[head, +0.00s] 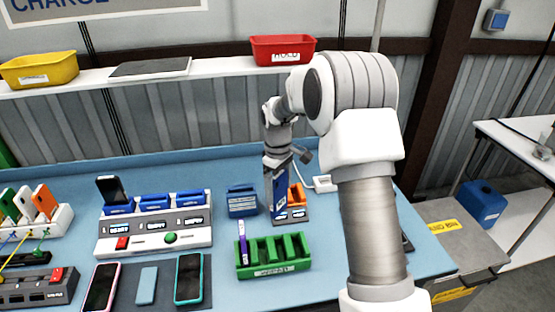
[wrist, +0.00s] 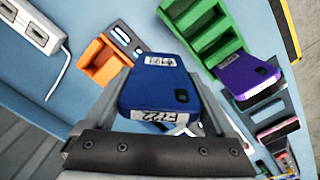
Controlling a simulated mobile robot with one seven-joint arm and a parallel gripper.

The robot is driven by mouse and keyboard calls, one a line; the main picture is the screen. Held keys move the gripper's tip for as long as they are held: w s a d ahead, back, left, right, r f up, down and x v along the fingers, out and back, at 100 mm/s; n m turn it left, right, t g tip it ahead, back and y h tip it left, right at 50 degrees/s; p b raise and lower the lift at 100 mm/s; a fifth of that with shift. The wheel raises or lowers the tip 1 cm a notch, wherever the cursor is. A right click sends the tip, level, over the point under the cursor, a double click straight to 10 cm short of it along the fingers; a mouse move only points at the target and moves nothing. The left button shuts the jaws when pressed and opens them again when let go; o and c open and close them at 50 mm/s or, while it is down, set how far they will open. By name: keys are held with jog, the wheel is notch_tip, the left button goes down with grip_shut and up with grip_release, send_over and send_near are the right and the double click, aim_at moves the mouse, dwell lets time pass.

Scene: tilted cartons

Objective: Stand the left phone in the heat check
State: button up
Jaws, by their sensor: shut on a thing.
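The heat check (head: 292,218) is a dark base with small lit displays and an orange cradle (head: 297,194). The phone is in front of its left part and hides it; I cannot tell whether the phone touches it. The orange cradle (wrist: 100,62) looks empty in the wrist view.
A green rack (head: 273,256) with a purple phone (head: 242,236) stands in front. A blue holder (head: 242,201) is to the left. Further left is a white charging station (head: 155,232) with a dark phone (head: 112,189). A white power strip (head: 322,184) lies behind right.

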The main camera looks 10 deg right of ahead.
jog(key=w+d+n+p, duration=0.2)
jog(key=w+n, duration=0.7)
jog(key=w, duration=0.2)
notch_tip(320, 180, down, 7)
jog(key=b, duration=0.4)
jog(key=shift+w+a+f, duration=0.2)
jog(key=shift+w, duration=0.05)
jog(key=shift+f+b, duration=0.3)
dwell(0.8)
dwell(0.3)
jog(key=o, duration=0.9)
jog(key=shift+o, duration=0.2)
notch_tip(320, 180, up, 18)
jog(key=shift+f, duration=0.25)
